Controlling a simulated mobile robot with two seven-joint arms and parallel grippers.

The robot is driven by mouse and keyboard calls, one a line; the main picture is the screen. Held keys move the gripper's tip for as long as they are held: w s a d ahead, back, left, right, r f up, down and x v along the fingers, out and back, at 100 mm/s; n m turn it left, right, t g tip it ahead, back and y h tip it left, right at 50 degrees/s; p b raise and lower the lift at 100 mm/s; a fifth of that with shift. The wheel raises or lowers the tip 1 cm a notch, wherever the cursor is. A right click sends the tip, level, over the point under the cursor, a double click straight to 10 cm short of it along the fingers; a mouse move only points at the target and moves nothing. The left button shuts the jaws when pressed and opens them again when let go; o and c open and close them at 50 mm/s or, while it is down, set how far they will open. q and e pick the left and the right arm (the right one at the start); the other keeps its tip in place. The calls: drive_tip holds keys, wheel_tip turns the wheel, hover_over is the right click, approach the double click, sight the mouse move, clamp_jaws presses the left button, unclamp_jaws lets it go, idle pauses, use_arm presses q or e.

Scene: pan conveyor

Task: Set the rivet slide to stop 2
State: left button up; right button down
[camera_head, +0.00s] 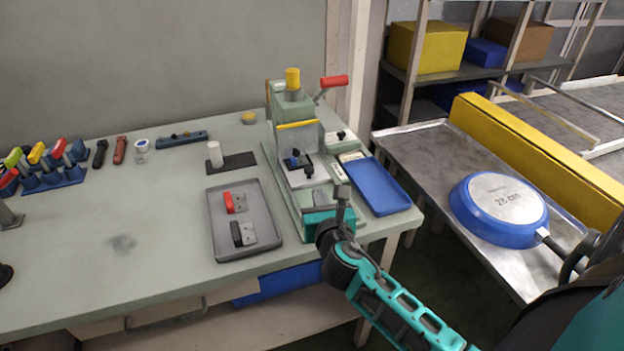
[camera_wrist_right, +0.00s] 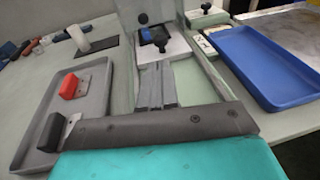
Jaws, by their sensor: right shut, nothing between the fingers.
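The green rivet press (camera_head: 293,105) stands on the bench with a yellow cap and a red-handled lever (camera_head: 334,81). Behind its clear guard, a pale plate (camera_head: 296,178) carries a blue piece and dark knobs; these also show in the wrist view (camera_wrist_right: 178,46). To the right, a small pale block with a black knob (camera_head: 341,134) sits on the press base. I cannot tell which knobbed part is the rivet slide, and no stop number is readable. My right gripper (camera_head: 343,192) is shut and empty above the front of the base, short of the plate.
A grey tray (camera_head: 217,238) with red and black handled parts lies left of the press, a blue tray (camera_head: 385,203) right of it. A blue pan (camera_head: 466,222) lies upside down on the metal table at right. Hand tools stand at far left.

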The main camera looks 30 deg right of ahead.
sight(307, 171)
drive_tip(key=b+x, duration=0.1)
drive_tip(key=x, duration=0.7)
drive_tip(key=shift+w+d, duration=0.1)
drive_tip(key=shift+w, duration=0.1)
drive_tip(key=w, duration=0.3)
drive_tip(key=shift+w+d, duration=0.2)
drive_tip(key=shift+d, duration=0.2)
drive_tip(key=shift+r, duration=0.25)
